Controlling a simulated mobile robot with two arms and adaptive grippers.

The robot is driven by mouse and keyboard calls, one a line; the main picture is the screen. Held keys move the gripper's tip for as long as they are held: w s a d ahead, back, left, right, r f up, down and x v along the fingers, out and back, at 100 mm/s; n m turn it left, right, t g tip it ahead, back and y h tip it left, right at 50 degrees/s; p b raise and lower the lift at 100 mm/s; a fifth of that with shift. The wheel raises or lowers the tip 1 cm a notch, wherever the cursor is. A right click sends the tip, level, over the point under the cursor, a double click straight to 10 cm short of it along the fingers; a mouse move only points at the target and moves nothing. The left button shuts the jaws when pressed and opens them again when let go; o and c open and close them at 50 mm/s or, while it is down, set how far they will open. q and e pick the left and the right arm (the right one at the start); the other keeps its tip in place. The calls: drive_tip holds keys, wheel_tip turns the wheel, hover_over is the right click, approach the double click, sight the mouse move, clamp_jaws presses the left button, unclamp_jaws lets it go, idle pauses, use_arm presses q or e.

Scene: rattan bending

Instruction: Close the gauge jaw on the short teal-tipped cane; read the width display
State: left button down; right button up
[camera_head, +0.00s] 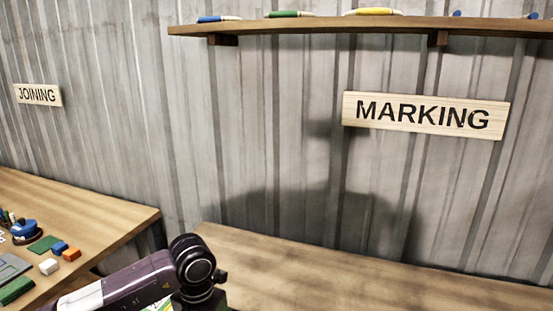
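I see no gauge, width display or short teal-tipped cane in the head view. One of my arm links rises from the lower left to a dark joint near the bottom middle. Neither of my gripper's fingertips shows, so I cannot see what they hold. Small coloured pieces lie on the left table, but none can be made out as the gauge or the cane.
The left table (105,213) bears a blue round tool (24,228), an orange block (71,254) and a white block (49,266). The right table (350,275) looks bare under the MARKING sign (428,115). A wall shelf (340,25) holds coloured pieces. A JOINING sign (38,95) hangs left.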

use_arm(q)
drive_tip(key=shift+f+b, duration=0.95)
drive_tip(key=shift+f, duration=0.05)
idle(0.7)
drive_tip(key=shift+d, duration=0.15)
idle(0.5)
drive_tip(key=shift+w+a+b, duration=0.2)
drive_tip(key=shift+a+b, duration=0.7)
drive_tip(key=shift+b, duration=0.1)
idle(1.3)
idle(0.3)
wheel_tip(320, 180, up, 7)
drive_tip(key=p, duration=0.3)
drive_tip(key=shift+p, duration=0.3)
idle(0.5)
